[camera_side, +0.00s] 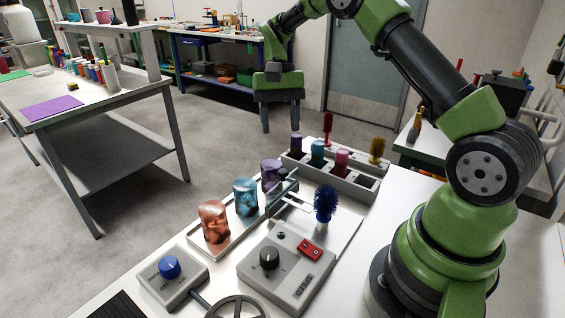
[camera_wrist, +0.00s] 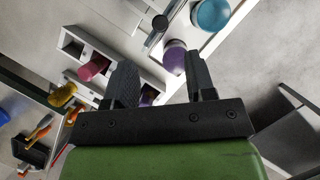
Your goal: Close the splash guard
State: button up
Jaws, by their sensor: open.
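I cannot pick out the splash guard with certainty. A thin dark bar (camera_side: 270,208) runs beside the row of cups on the white bench, with a dark grey piece at its far end; it may be the guard's edge. A similar bar with a dark round end (camera_wrist: 158,24) shows at the top of the wrist view. The cups are red (camera_side: 214,222), teal (camera_side: 245,197) and purple (camera_side: 271,176). My gripper (camera_side: 281,116) hangs open and empty, fingers down, above and beyond the bench's far end. In the wrist view its fingers (camera_wrist: 160,72) are apart, with the purple cup (camera_wrist: 174,57) seen between them.
A grey rack (camera_side: 348,182) with bottles and brushes stands at the far end. A blue brush (camera_side: 325,203) stands upright near a control box (camera_side: 288,268). A blue-knobbed box (camera_side: 170,278) and a wheel (camera_side: 237,308) are at the front. Space around my gripper is clear.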

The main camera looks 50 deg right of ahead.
aim_at(283, 170)
jog(key=x, duration=0.8)
jog(key=shift+a+f, duration=0.1)
jog(key=shift+f, duration=0.15)
jog(key=shift+s, duration=0.1)
grip_shut()
